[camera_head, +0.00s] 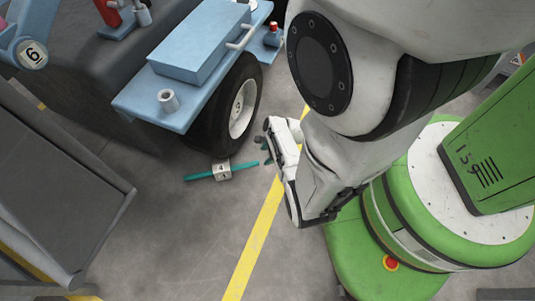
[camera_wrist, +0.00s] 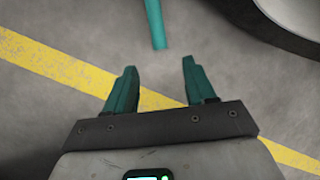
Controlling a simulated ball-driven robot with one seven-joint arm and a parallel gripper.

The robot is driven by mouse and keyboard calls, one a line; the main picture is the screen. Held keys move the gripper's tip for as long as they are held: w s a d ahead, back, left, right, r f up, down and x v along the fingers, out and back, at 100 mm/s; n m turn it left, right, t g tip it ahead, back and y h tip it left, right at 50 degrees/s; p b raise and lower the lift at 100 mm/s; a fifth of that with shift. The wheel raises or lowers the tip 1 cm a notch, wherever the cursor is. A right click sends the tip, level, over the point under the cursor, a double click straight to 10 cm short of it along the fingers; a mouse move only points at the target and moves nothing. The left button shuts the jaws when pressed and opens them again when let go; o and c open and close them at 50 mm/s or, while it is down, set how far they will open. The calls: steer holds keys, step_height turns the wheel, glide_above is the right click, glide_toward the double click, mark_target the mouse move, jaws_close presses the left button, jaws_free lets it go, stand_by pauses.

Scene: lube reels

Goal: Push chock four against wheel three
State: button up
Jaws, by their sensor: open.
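Chock four (camera_head: 222,171) is a pale block marked 4, with a teal bar (camera_head: 200,176) sticking out on both sides. It lies on the floor just below the black-tyred wheel (camera_head: 243,108) with a white hub; whether it touches the tyre I cannot tell. My gripper (camera_head: 267,153) is low over the floor, just right of the bar's right end. In the wrist view, my gripper (camera_wrist: 157,85) is open and empty, its teal fingers apart. The teal bar's end (camera_wrist: 157,40) shows just ahead of the gap between them. The chock's block is out of the wrist view.
A blue cart (camera_head: 195,60) stands above the wheel, with a grey cylinder (camera_head: 168,100) on its edge. A dark grey panel (camera_head: 60,185) stands at the left. A yellow floor line (camera_head: 252,245) runs beside my base. The floor below the chock is clear.

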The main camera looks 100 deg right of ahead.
mark_target(258, 162)
steer(key=b+x, duration=0.7)
steer(key=x, duration=0.3)
steer(key=shift+w+f, duration=0.2)
steer(key=shift+f, duration=0.15)
steer(key=shift+c, duration=0.2)
jaws_close()
